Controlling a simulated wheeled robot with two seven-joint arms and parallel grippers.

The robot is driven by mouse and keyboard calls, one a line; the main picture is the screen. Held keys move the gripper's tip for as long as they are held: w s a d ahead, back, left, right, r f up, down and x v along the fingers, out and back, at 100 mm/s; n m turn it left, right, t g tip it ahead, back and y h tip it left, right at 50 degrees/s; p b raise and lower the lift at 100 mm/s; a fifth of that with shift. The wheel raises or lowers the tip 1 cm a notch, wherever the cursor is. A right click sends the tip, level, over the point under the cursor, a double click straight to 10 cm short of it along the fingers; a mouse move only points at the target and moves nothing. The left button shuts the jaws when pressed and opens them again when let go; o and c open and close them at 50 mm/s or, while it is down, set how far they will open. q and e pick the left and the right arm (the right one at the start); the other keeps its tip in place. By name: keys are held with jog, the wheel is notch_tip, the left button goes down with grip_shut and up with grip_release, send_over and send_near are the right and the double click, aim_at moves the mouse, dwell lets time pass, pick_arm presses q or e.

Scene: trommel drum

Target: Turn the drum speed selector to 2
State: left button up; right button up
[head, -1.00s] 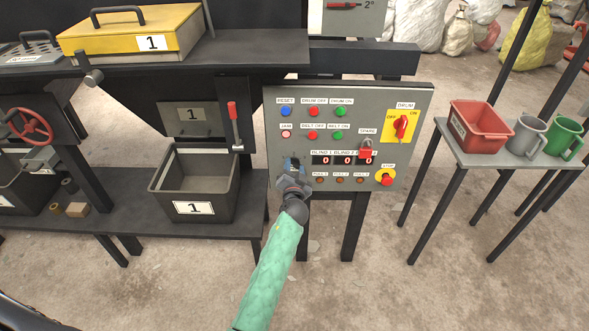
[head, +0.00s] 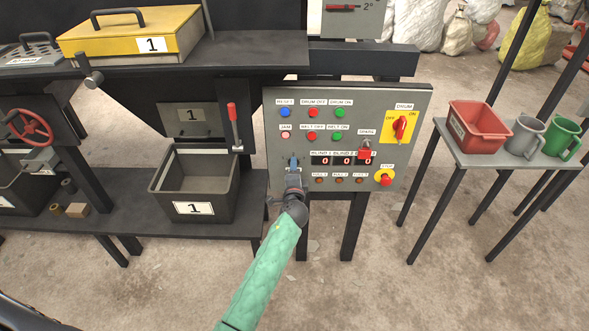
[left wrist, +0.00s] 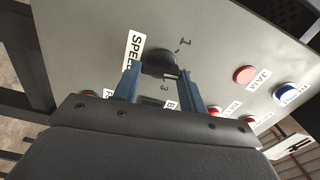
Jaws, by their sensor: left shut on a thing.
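The drum speed selector is a dark round knob (left wrist: 158,62) on the grey control panel, beside a white label whose visible letters begin "SPEE". In the head view my left gripper (head: 293,164) is at the panel's lower left and hides the knob. My right gripper is in neither view.
The control panel (head: 350,205) carries several buttons, a red drum switch (head: 400,127), a red padlock-like piece (head: 365,149) and a stop button (head: 385,179). A dark bin (head: 225,215) stands left of the panel. A small table (head: 470,158) with containers stands at right.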

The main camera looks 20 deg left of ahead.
pick_arm(q)
jog(key=shift+m, duration=0.6)
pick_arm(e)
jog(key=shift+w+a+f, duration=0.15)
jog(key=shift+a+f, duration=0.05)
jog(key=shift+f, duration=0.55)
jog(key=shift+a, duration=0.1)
pick_arm(q)
jog(key=o, duration=1)
